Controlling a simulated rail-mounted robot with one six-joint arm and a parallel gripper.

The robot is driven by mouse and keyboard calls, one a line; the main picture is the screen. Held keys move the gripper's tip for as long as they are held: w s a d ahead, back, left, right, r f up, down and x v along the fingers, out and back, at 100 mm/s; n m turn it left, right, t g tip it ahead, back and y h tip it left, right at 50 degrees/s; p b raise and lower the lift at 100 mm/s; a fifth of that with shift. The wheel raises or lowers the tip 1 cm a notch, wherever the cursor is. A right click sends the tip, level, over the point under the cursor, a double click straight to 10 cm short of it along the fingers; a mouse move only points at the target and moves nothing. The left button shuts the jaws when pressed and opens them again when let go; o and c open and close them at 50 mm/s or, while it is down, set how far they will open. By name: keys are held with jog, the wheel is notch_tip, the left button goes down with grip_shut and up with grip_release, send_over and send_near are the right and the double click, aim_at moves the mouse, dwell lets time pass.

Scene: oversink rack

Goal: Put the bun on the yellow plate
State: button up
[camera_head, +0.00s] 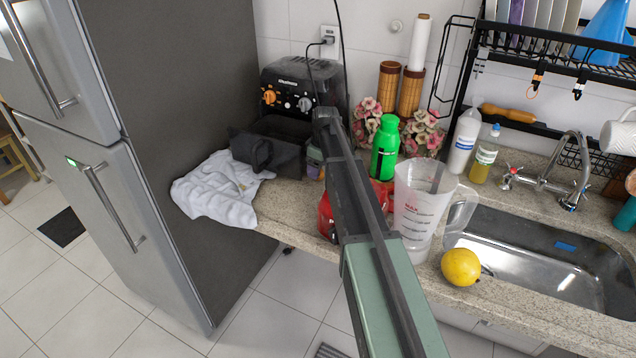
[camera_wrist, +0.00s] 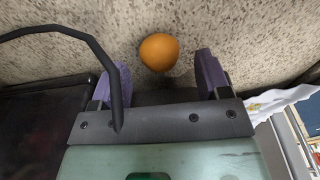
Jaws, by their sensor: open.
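A round orange-brown thing, which looks like the bun (camera_wrist: 159,52), lies on the speckled counter in the wrist view. My gripper (camera_wrist: 161,64) is open, with one purple finger to the left and one to the right of the bun's near side. I cannot tell whether either finger touches it; gaps show on both sides. I see no yellow plate in either view.
A black air fryer (camera_head: 300,85) with its drawer and a white cloth (camera_head: 215,190) are at the left end of the counter (camera_head: 285,215). A green bottle (camera_head: 385,148), a measuring jug (camera_head: 418,205), a yellow fruit (camera_head: 461,267) and the sink (camera_head: 530,255) are to the right.

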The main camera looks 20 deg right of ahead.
notch_tip(320, 180, down, 3)
jog(key=shift+w+a+r+b, duration=0.1)
jog(key=shift+w+r+b, duration=0.05)
jog(key=shift+b, duration=0.35)
jog(key=shift+r, duration=0.2)
jog(key=c, duration=1)
jog(key=shift+c, duration=0.2)
jog(key=shift+r+p, duration=0.1)
jog(key=shift+p, duration=0.2)
notch_tip(320, 180, up, 20)
jog(key=p, duration=2)
